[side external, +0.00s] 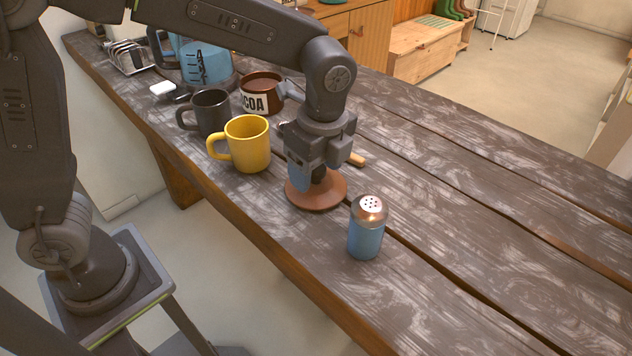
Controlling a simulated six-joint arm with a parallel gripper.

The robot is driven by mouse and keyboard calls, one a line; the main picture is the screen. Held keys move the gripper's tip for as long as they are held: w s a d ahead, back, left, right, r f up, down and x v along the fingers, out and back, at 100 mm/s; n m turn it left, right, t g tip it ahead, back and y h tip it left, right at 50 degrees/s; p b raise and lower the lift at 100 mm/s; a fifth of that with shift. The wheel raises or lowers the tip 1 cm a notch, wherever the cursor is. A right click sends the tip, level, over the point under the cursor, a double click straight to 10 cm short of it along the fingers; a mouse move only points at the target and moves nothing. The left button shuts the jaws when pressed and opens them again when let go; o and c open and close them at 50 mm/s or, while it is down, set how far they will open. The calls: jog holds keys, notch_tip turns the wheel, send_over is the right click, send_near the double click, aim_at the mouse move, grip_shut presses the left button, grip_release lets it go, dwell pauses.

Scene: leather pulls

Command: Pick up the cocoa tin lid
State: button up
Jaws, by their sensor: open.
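The cocoa tin lid (330,200) is a reddish-brown round disc lying flat on the wooden table, in front of the yellow mug. My gripper (316,178) points down right over the lid's middle, its fingers low beside a dark knob-like part there. The jaws are open; whether a finger touches the lid I cannot tell. The gripper hides the lid's far part. The cocoa tin (262,92), brown with a white "COCOA" label partly covered, stands open farther back.
A yellow mug (249,145) and a dark mug (211,112) stand to the left. A blue shaker (366,238) with a copper top stands close at the lid's right front. A blue kettle-like jug (205,65) and a toast rack (128,57) are behind. The table's right side is clear.

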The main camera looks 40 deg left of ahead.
jog(key=shift+f, duration=0.4)
jog(key=shift+c, duration=0.2)
jog(key=c, duration=1)
jog(key=shift+r, duration=0.15)
